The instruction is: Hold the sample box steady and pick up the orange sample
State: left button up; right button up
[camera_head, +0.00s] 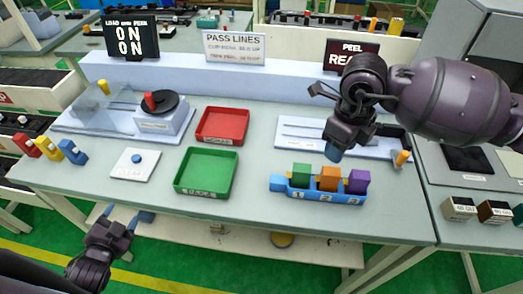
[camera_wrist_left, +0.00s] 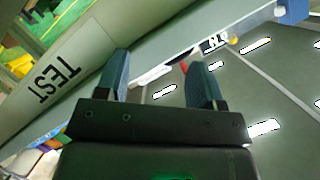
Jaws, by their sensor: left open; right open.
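The sample box (camera_head: 318,195) is a blue tray with slots numbered 1, 2 and 3 on the table's front right part. It holds a green block (camera_head: 301,174), the orange sample (camera_head: 330,178) in the middle and a purple block (camera_head: 358,181). My right gripper (camera_head: 334,151) hangs above and behind the orange sample, apart from it; it is open, though one finger is mostly hidden. My left gripper (camera_head: 127,214) is open and empty at the table's front edge, far left of the box. Its two fingers also show spread in the left wrist view (camera_wrist_left: 160,76).
A green tray (camera_head: 206,190) and a red tray (camera_head: 223,142) lie left of the box. A white plate with a blue knob (camera_head: 134,163) is further left. A fixture (camera_head: 296,132) stands behind the box. The tabletop between green tray and box is clear.

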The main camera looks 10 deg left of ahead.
pick_arm(q)
jog(key=w+a+r+m+t, duration=0.3)
jog(key=a+r+m, duration=0.4)
jog(key=w+d+r+m+h, duration=0.1)
jog(key=m+h, duration=0.1)
jog(key=w+d+r+m+t+h, duration=0.1)
jog(key=w+d+r+m+h, duration=0.1)
jog(key=shift+w+d+r+m, duration=0.1)
jog(key=shift+w+m, duration=0.1)
jog(key=shift+m, duration=0.1)
jog(key=w+d+r+m+h, duration=0.2)
jog(key=w+d+m+h, duration=0.2)
jog(key=d, duration=0.2)
notch_tip(320, 180, up, 3)
jog(key=m+g+h, duration=0.4)
jog(key=m+g, duration=1.6)
jog(key=m, duration=0.9)
send_over(275, 179)
jog(key=s+a, duration=0.2)
jog(key=a, duration=0.1)
jog(key=d+f+y, duration=0.1)
jog(key=f, duration=0.2)
jog(key=w+d+f+m+t+y, duration=0.1)
jog(key=f+y, duration=0.1)
jog(key=f, duration=0.2)
jog(key=w+d+f+m+y, duration=0.1)
jog(key=f+y, duration=0.1)
jog(key=f, duration=0.2)
jog(key=shift+d, duration=0.1)
